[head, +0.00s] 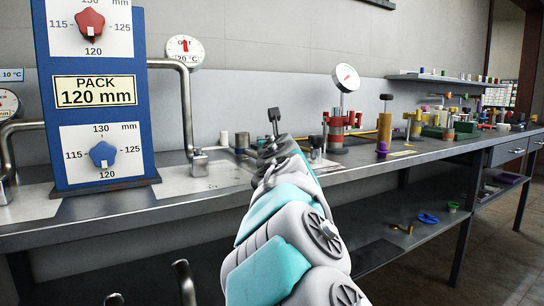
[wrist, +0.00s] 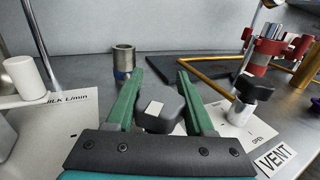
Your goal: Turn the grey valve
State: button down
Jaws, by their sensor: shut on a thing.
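The grey valve's dark grey handle (wrist: 164,112), with a pale square mark on it, sits between the green fingers of my gripper (wrist: 161,74) in the wrist view. My gripper is shut on this handle. The fingers stand on its left and right, with their tips reaching past it. The valve's lower body is hidden below the handle and behind the gripper's dark front plate. In the head view, my gripper (head: 272,150) is over the metal bench, and my arm hides the valve.
A black-handled valve (wrist: 254,90) by a VENT label stands close on the right. A steel cup (wrist: 123,60) is behind the left finger. A yellow rod (wrist: 215,70) and red-clamped stand (head: 337,130) are to the right. A blue PACK panel (head: 97,90) stands left.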

jog(key=n+y+b, duration=0.1)
jog(key=b, duration=0.1)
jog(key=n+g+y+b, duration=0.1)
jog(key=y+b, duration=0.1)
jog(key=shift+a+f+y, duration=0.2)
jog(key=shift+f+y, duration=0.1)
jog(key=shift+f, duration=0.05)
jog(key=n+y+b, duration=0.1)
jog(key=n+g+y+b, duration=0.1)
jog(key=y, duration=0.1)
jog(key=shift+s+a+r+n+g, duration=0.15)
jog(key=shift+s+a+n+g, duration=0.05)
jog(key=shift+a+n+g, duration=0.15)
jog(key=shift+s+a+r+n+g+y, duration=0.1)
jog(key=shift+a+n+g+y, duration=0.05)
jog(key=shift+n+g+y, duration=0.3)
jog(key=shift+s+a+r+n+g+y, duration=0.1)
jog(key=shift+n+g+y, duration=0.2)
jog(key=shift+y, duration=0.25)
jog(key=shift+s+a+y+b, duration=0.1)
jog(key=shift+y+b, duration=0.2)
jog(key=shift+c, duration=1.4)
grip_release()
jog(key=shift+b+v, duration=0.5)
jog(key=shift+v, duration=3.35)
